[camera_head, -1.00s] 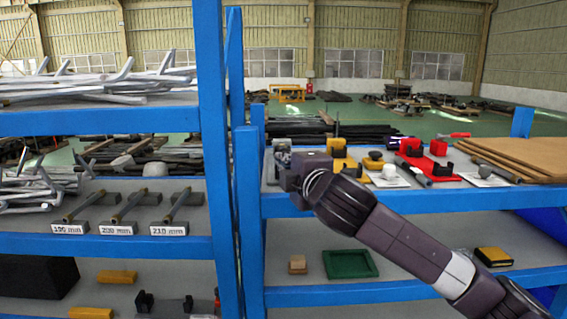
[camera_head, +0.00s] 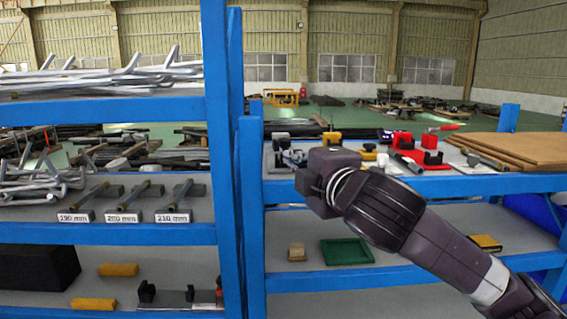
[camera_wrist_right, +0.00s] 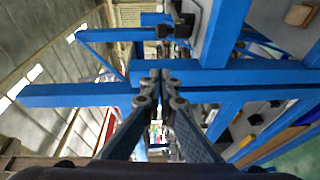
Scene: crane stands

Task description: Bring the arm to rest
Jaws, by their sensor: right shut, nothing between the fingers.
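My right arm comes in from the lower right in the head view. Its gripper (camera_head: 292,158) is in front of the upper shelf of the right rack, near the blue upright post. The fingers are partly hidden by the wrist and are small here. In the right wrist view the two fingers of the right gripper (camera_wrist_right: 161,76) meet at their tips, with nothing between them. Blue rack beams lie beyond the tips. My left arm and gripper are not in view.
The right rack's blue upper shelf edge (camera_head: 400,187) runs behind my arm. Red fixtures (camera_head: 418,152) and brown boards (camera_head: 510,150) lie on that shelf. A green tray (camera_head: 347,252) and small wooden block (camera_head: 297,252) sit below. The left rack holds labelled rods (camera_head: 127,200).

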